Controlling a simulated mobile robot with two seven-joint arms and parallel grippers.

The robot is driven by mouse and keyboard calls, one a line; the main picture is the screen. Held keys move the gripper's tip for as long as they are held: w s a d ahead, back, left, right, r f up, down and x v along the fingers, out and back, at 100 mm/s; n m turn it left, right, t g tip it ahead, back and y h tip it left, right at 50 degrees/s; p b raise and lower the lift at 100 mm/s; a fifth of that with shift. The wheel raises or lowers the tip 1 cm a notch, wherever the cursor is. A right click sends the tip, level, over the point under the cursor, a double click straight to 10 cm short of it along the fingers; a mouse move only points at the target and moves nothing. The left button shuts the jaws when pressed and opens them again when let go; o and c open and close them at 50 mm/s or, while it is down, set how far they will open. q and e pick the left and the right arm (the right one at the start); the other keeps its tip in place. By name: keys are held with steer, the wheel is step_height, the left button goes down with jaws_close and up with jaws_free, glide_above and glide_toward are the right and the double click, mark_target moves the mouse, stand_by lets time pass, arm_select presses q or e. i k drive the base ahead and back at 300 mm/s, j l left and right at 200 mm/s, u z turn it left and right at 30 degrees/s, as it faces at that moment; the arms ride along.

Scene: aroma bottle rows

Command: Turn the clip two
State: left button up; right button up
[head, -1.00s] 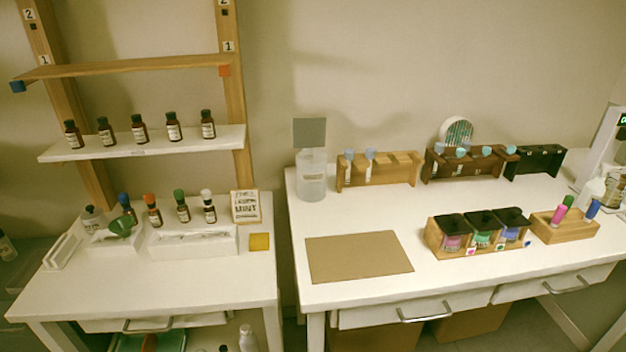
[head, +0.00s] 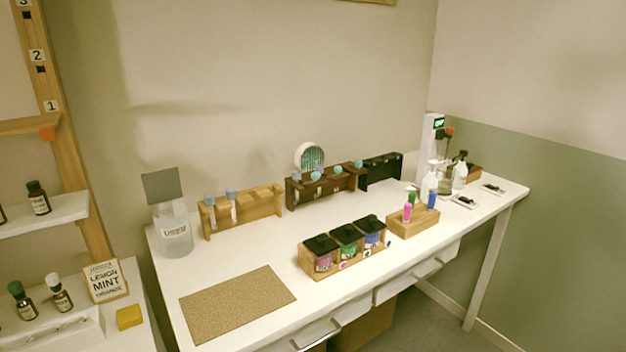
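An orange clip (head: 47,134) sits on the wooden upright (head: 65,165) at the left of the head view, at the end of the wooden shelf board (head: 25,125). Number labels run up this upright: label 1 (head: 51,105) just above the clip, label 2 (head: 37,56) higher, and label 3 cut by the top edge. A small dark square shows under label 2 and another under label 3. The other upright, with the blue clip seen earlier, is out of view. I cannot tell which clip is meant by two. Neither of my grippers is in view.
A white table holds a brown mat (head: 237,303), a glass jar (head: 173,230), wooden racks (head: 243,212), a box of lidded jars (head: 344,248) and a wooden holder (head: 413,222). A lemon mint sign (head: 104,281) and yellow block (head: 129,317) stand at left.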

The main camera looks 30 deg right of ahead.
mark_target(338, 170)
steer(key=l+u, duration=0.25)
steer(key=l, duration=0.65)
steer(key=k+l+u, duration=0.2)
steer(key=l, duration=0.7)
steer(key=i+l, duration=0.05)
steer(key=i, duration=0.05)
